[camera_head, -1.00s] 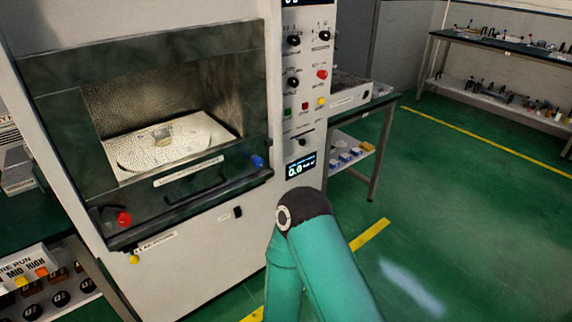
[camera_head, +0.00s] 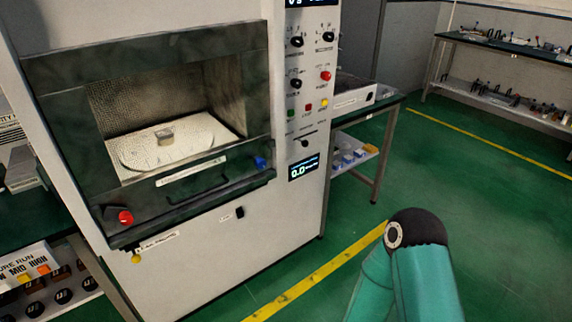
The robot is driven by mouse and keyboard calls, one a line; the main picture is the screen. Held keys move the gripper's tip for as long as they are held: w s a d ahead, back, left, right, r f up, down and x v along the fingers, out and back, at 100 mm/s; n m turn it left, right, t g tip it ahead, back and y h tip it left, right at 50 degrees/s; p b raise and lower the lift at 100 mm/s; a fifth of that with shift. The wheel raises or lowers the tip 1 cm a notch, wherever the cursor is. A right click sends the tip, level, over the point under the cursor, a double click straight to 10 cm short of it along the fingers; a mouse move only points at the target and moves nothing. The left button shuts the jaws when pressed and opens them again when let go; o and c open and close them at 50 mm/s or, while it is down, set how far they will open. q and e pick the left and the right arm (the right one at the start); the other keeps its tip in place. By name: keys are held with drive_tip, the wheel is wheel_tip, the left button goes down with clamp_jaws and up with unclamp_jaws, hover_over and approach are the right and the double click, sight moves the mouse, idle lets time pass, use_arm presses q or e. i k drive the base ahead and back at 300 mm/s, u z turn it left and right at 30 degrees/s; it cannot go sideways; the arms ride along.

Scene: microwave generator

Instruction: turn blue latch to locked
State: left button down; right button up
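The blue latch (camera_head: 260,162) sits at the right end of the lower door frame of the microwave generator (camera_head: 225,258). It is small here, and I cannot tell its exact turn position. A red latch (camera_head: 125,217) sits at the left end of the same frame. A dark bar handle (camera_head: 197,189) lies between them. One teal arm of mine rises from the bottom right, well to the right of the blue latch and apart from the machine. Neither gripper shows in the view.
The control panel (camera_head: 306,125) with knobs and buttons is right of the door. A side table (camera_head: 385,105) stands right of the machine. A shelf with labelled boxes (camera_head: 30,272) is at the lower left. Green floor (camera_head: 480,190) at the right is clear.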

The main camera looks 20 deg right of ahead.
sight(260, 163)
drive_tip(key=u, duration=0.05)
drive_tip(key=i, duration=1)
drive_tip(key=z, duration=0.1)
